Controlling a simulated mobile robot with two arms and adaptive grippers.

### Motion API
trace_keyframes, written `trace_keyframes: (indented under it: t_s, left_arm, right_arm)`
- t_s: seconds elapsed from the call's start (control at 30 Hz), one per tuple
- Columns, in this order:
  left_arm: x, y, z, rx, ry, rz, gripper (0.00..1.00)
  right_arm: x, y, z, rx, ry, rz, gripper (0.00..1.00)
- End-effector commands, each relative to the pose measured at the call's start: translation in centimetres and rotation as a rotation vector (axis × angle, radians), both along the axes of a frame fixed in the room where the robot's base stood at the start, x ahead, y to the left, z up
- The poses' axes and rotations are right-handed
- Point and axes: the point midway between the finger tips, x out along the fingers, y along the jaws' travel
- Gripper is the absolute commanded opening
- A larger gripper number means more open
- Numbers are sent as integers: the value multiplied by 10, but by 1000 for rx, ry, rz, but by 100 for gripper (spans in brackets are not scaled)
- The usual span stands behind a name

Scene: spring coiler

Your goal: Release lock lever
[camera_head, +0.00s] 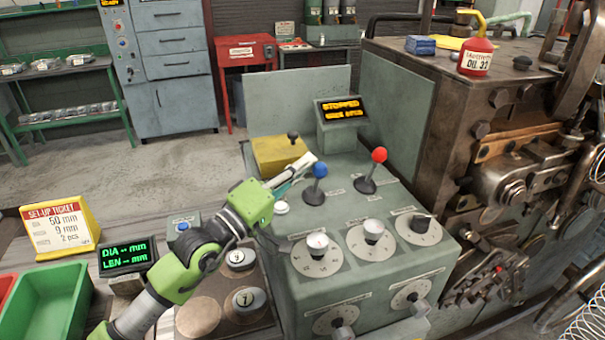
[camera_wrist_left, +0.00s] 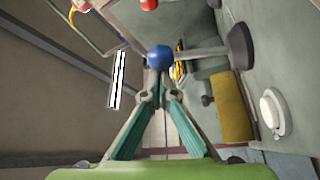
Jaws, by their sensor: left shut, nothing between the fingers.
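My left gripper (camera_head: 303,166) is closed with nothing between its fingers, above the green-grey control console. Its tips are close beside the blue-knobbed lever (camera_head: 319,171). In the left wrist view, the blue knob (camera_wrist_left: 160,58) shows just beyond the fingertips (camera_wrist_left: 157,97); I cannot tell whether they touch. A red-knobbed lever (camera_head: 378,156) stands to the right. A small black-knobbed lever (camera_head: 293,136) stands at the yellow box (camera_head: 275,155) behind the gripper. No readable label marks which one is the lock lever. My right gripper is not in view.
A lit display (camera_head: 342,109) stands at the console's back. Several dials, including a white-knobbed one (camera_head: 317,243), fill the front. A round white button (camera_head: 281,208) lies below the gripper. The large brown machine (camera_head: 440,100) bounds the right side.

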Motion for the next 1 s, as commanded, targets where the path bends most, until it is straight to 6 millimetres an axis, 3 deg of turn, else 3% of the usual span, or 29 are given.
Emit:
trace_keyframes:
  t_s: [0.17,0.73,1.0]
  left_arm:
    - [-3,-1,-2,9,-26,-1,0]
    - [-5,-1,-2,12,-29,-3,0]
    - [-30,26,-13,14,-27,-1,0]
  right_arm:
    - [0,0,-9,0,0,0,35]
    - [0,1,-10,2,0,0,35]
    - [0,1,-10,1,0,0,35]
